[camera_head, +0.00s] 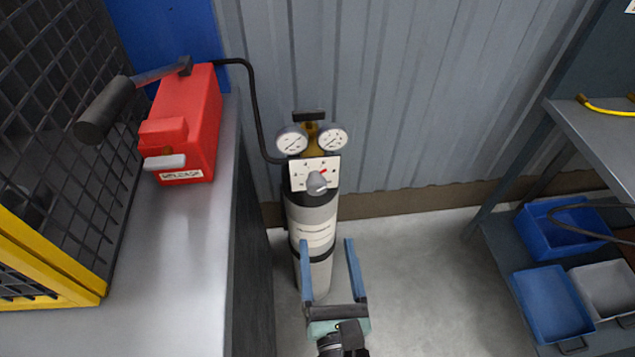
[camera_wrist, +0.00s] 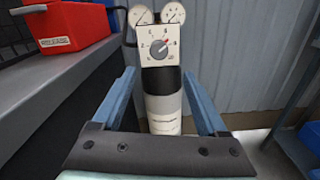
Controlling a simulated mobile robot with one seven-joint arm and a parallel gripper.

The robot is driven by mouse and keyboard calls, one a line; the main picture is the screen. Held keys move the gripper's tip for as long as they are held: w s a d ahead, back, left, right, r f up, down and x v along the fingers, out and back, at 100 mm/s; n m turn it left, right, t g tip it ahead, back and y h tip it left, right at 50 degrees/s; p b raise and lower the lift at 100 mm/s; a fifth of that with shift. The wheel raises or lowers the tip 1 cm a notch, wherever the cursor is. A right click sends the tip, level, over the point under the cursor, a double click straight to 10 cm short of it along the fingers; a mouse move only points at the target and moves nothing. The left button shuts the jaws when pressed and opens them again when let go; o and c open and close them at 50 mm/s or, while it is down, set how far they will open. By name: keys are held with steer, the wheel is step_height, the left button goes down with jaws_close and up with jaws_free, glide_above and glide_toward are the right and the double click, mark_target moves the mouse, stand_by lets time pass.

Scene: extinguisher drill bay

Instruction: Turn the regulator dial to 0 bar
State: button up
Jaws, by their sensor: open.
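The regulator dial (camera_head: 317,182) is a grey knob on a white numbered plate (camera_head: 299,175), with a red mark on the plate's upper right. It also shows in the wrist view (camera_wrist: 159,49), where the knob's pointer appears turned to the upper right, towards the red mark. The plate sits at the top of a grey gas cylinder (camera_head: 311,220), below two round gauges (camera_head: 292,140). My gripper (camera_head: 329,245) is open and empty, below and in front of the dial. In the wrist view its blue fingers (camera_wrist: 163,90) stand either side of the cylinder, apart from the dial.
A metal bench (camera_head: 190,240) at the left carries a red box (camera_head: 190,115) labelled RELEASE with a lever. A black hose (camera_head: 252,95) runs to the regulator. A shelf with blue bins (camera_head: 552,303) stands at the right. Floor between is clear.

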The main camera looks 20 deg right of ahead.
mark_target(317, 191)
steer(key=p+x, duration=0.2)
steer(key=x, duration=1)
steer(key=shift+w, duration=0.1)
jaws_close()
